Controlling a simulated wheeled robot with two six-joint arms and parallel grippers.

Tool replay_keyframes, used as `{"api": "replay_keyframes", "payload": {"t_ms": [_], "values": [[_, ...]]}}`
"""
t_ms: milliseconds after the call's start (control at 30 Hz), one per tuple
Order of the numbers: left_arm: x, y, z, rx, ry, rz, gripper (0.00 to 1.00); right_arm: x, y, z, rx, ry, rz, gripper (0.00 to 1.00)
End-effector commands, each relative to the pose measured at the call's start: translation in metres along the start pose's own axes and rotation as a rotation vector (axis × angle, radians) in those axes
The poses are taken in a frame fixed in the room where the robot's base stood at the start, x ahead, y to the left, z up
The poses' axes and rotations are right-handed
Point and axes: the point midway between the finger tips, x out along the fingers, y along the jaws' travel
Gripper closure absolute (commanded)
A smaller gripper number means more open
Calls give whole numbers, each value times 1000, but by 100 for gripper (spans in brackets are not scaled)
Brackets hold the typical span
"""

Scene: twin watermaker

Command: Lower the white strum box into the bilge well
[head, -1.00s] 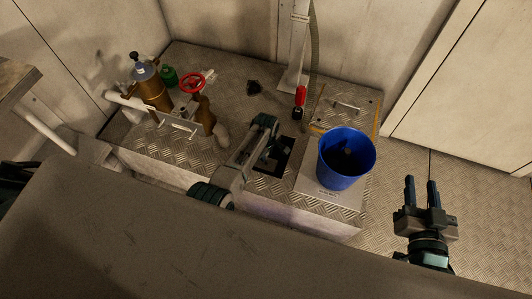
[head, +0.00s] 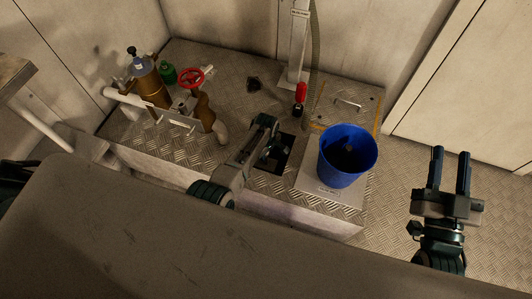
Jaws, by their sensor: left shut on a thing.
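The bilge well (head: 284,160) is a dark square opening in the tread-plate deck. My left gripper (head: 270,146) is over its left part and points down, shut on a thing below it. The white strum box is not distinguishable; my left gripper and forearm hide what is held. How deep it sits cannot be told. My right gripper (head: 450,160) is open and empty, off to the right over the lower floor.
A blue bucket (head: 347,163) with something dark inside stands on a light panel just right of the well. A red-handled valve (head: 301,93) is behind the well. A red handwheel (head: 190,78), brown pipework and a green cap (head: 168,74) stand at left.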

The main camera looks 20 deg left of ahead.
Motion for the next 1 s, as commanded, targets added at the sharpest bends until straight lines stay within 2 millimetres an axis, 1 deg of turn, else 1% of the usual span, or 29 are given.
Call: {"api": "replay_keyframes", "payload": {"t_ms": [467, 1000], "values": [[1, 0, 0, 0, 0, 0, 100, 0, 0, -1, -1, 8, -1, 64], [11, 0, 0, 0, 0, 0, 100, -2, 0, 6, 0, 7, 0, 64]]}}
